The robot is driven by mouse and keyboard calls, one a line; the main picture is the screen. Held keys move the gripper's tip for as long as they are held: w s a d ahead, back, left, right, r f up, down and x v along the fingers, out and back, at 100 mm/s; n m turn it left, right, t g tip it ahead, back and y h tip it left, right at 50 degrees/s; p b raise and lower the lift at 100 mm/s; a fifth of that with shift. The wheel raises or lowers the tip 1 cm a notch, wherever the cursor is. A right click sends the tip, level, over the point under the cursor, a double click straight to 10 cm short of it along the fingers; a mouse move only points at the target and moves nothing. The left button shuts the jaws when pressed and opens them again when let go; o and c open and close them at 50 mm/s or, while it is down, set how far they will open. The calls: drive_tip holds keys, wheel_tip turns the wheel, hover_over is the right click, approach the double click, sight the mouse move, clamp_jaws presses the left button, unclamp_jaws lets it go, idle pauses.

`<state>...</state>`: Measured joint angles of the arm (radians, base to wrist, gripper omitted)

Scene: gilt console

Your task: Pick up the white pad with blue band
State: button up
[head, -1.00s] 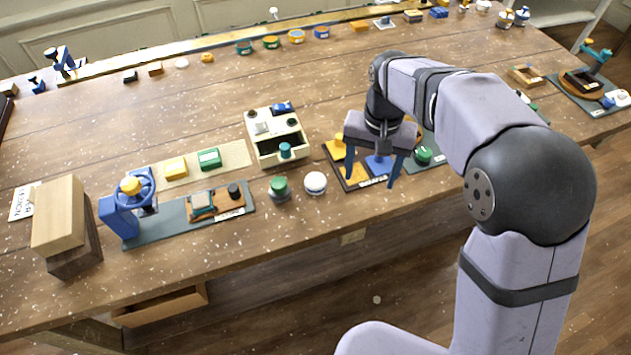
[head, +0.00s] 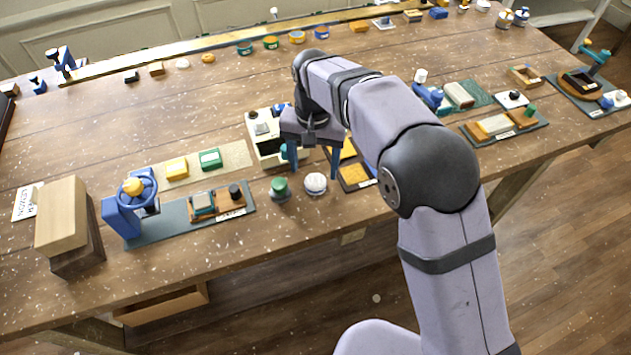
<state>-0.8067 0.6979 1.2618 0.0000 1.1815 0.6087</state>
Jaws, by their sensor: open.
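A small round white object (head: 315,183) sits on the wooden table near its front edge; it looks like the white pad, but a blue band is too small to make out. My gripper (head: 313,171) is open, pointing down, with one blue finger to each side. In the picture it is just above and behind the white object. No contact shows, and its height above the table is hard to judge. Nothing shows between the fingers.
A green-knobbed piece (head: 280,188) stands close left of the white object. A cream box (head: 262,152) is behind, partly hidden by my gripper. A dark tray with yellow parts (head: 356,174) is close right. Bare table (head: 255,235) lies in front.

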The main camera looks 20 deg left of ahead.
sight(316, 180)
drive_tip(key=shift+d+f+p, duration=0.1)
drive_tip(key=shift+f+p, duration=0.3)
drive_tip(key=shift+w+f+p, duration=0.2)
drive_tip(key=shift+f+p, duration=0.85)
drive_tip(key=shift+f, duration=1.2)
drive_tip(key=shift+c, duration=0.7)
drive_tip(key=c, duration=1)
